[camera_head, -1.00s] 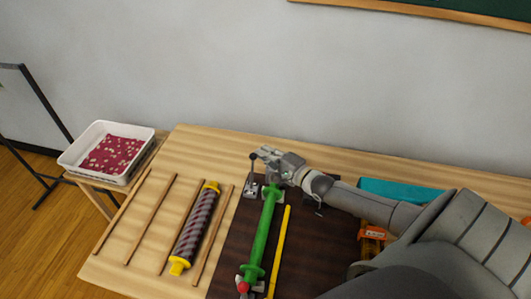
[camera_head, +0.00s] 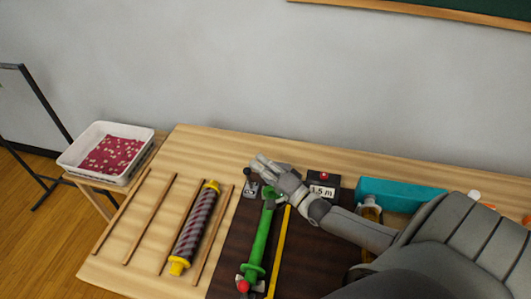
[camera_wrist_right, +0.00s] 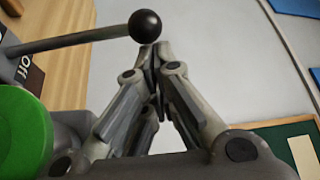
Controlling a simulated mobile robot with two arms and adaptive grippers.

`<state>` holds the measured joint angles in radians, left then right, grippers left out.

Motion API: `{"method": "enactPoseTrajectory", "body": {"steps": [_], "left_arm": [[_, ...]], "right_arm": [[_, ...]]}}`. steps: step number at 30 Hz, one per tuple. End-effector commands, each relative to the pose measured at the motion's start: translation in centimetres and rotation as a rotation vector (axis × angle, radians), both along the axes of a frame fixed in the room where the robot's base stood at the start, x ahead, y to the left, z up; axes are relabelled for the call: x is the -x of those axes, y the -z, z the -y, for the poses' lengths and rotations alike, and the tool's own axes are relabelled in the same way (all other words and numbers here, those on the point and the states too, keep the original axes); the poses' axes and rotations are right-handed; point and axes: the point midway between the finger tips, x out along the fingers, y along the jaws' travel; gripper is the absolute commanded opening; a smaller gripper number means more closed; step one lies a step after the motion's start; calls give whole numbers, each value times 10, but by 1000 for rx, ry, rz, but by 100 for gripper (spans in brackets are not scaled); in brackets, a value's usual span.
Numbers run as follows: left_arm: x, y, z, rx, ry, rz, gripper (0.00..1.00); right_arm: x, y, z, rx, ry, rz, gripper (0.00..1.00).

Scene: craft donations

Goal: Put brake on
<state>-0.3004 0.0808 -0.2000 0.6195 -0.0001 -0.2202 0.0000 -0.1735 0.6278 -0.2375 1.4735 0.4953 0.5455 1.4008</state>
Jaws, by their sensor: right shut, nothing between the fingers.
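The brake lever has a black ball knob (camera_head: 247,171) and stands on a small grey base (camera_head: 251,190) at the far end of the green spindle (camera_head: 262,232). In the right wrist view its black knob (camera_wrist_right: 145,25) and grey rod are close, and part of an "OFF" label (camera_wrist_right: 24,68) shows beside the rod. My right gripper (camera_head: 258,161) is shut and empty just beyond and right of the knob. In the wrist view its fingertips (camera_wrist_right: 156,50) meet just below and right of the knob; contact cannot be told. My left gripper is out of view.
A black box (camera_head: 323,187) reading "1.5 m" with a red button and a teal box (camera_head: 390,194) stand to the right. A yellow rod (camera_head: 279,250) lies beside the spindle. A dark spiral roll (camera_head: 195,228) lies among sticks at left. A white tray (camera_head: 70,160) stands further left.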

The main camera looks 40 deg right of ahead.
Motion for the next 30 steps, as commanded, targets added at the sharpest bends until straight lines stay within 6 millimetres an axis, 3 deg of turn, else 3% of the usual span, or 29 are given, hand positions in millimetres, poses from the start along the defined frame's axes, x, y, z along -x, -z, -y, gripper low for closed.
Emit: {"method": "enactPoseTrajectory", "body": {"steps": [10,30], "left_arm": [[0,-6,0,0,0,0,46],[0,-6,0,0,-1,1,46]], "right_arm": [[13,1,-16,-4,0,-3,0],[18,5,-20,-3,-3,-9,0]]}}
